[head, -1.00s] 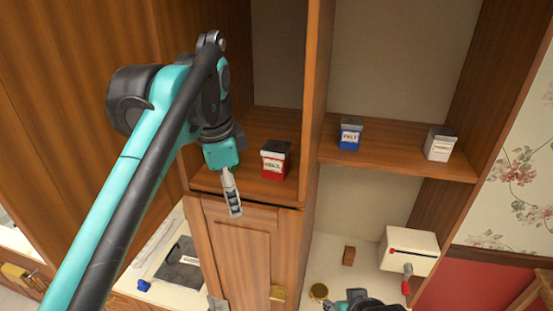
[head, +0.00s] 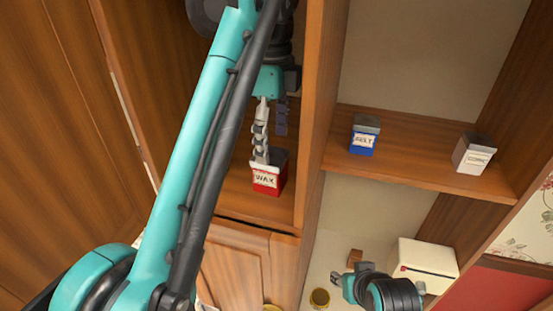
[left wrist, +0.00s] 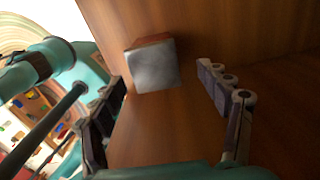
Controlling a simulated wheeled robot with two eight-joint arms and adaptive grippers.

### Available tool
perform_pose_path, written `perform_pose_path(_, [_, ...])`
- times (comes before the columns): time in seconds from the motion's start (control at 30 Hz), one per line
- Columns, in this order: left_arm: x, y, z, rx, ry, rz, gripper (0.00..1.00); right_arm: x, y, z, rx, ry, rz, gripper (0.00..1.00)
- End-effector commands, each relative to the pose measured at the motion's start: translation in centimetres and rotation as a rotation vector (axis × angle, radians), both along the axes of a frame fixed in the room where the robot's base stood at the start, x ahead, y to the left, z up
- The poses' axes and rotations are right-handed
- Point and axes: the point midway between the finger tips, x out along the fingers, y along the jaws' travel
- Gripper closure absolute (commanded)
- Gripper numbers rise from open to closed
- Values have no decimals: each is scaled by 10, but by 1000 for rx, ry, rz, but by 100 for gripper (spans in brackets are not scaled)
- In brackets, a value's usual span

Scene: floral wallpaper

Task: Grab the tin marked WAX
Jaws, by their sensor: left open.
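The WAX tin (head: 266,180) is a red box with a white label and a grey lid. It stands upright on the left wooden shelf in the head view, near the front edge. My left gripper (head: 270,146) comes down from above and is open, its fingertips close to the lid. One finger overlaps the tin's top edge in this view. In the left wrist view the tin's grey lid (left wrist: 153,68) shows ahead between the two spread fingers, nearer the left one. I cannot tell whether a finger touches it.
A wooden divider (head: 315,110) stands just right of the WAX tin. Beyond it, a blue tin (head: 364,138) and a white tin (head: 473,155) stand on the right shelf (head: 420,163). Below are a white box (head: 428,256) and a small round gold-coloured item (head: 319,298).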

Motion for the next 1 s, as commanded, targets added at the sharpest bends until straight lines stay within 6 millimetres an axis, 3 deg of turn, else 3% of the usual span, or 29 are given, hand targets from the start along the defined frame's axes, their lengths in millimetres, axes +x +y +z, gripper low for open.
perform_pose_path(0.6, [-1,4,-69,0,0,1,24,0,0,-8,0,0,0,60])
perform_pose_path(0.87, [-1,3,-72,0,0,1,24,0,0,-8,0,0,0,60])
perform_pose_path(1.0, [-1,3,-72,0,0,1,56,0,0,-8,0,0,0,60])
